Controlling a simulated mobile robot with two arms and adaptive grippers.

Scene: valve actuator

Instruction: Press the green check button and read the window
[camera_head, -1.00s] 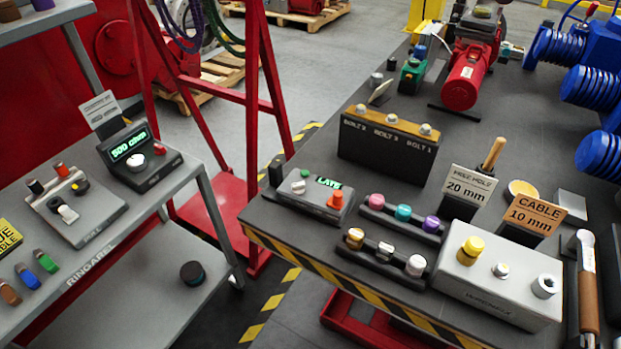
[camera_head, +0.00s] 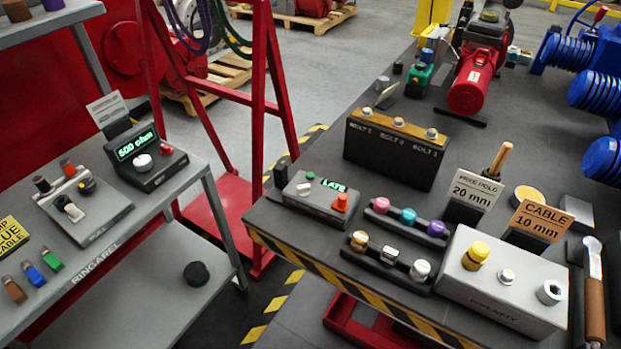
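A grey box (camera_head: 322,197) sits near the left corner of the dark workbench. On its top are a small green button (camera_head: 310,175), a pale button (camera_head: 304,188), an orange-red knob (camera_head: 341,202) and a dark window (camera_head: 333,184) with green lettering that looks like "LATE". The lettering is small and slanted, so I cannot be sure of it. Nothing touches the box. On the grey cart at left, a dark meter (camera_head: 145,160) has a lit green display (camera_head: 136,144) reading about "500 ohm". Neither of my grippers shows.
The workbench (camera_head: 300,238) has a striped front edge. Behind the box stands a dark bolt block (camera_head: 394,158). To its right are a rack of coloured caps (camera_head: 405,219), a grey box with a yellow knob (camera_head: 503,285) and cards. A red frame (camera_head: 262,110) stands between cart and bench.

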